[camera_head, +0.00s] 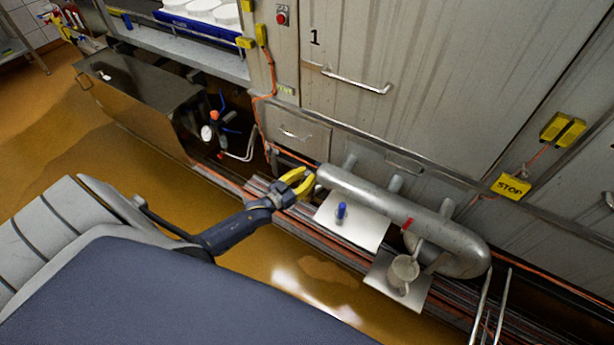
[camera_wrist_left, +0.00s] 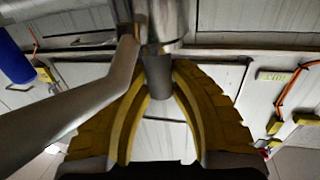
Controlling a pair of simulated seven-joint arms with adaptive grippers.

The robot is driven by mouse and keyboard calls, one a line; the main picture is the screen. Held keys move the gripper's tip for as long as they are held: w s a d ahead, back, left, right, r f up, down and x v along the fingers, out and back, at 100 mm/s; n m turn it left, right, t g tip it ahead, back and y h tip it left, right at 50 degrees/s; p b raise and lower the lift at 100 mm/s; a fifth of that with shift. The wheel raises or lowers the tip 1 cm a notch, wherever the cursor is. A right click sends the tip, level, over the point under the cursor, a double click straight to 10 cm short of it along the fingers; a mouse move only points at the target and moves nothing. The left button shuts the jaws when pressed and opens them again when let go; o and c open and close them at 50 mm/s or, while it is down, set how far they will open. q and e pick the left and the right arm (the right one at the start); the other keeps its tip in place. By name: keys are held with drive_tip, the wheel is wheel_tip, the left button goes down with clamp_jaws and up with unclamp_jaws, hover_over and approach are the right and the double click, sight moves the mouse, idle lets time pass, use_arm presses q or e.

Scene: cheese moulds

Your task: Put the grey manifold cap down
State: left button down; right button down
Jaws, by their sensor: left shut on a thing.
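My left gripper (camera_head: 302,182) has its yellow fingers at the left end of the grey manifold pipe (camera_head: 385,205). In the left wrist view the fingers (camera_wrist_left: 160,78) are shut on a small dark grey cylinder, the grey manifold cap (camera_wrist_left: 160,88). The cap is in front of the pipe's shiny end (camera_wrist_left: 165,22); I cannot tell whether they touch. In the head view I cannot make out the cap between the fingers. My right gripper is in neither view.
Below the pipe are a pale plate (camera_head: 365,233) with a blue-topped piece (camera_head: 341,211) and a second plate (camera_head: 412,290) with a metal cup-like piece (camera_head: 404,268). Orange cables run along the wall.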

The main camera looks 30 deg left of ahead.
use_arm(q)
drive_tip(key=shift+f, duration=0.1)
drive_tip(key=c, duration=1.3)
unclamp_jaws()
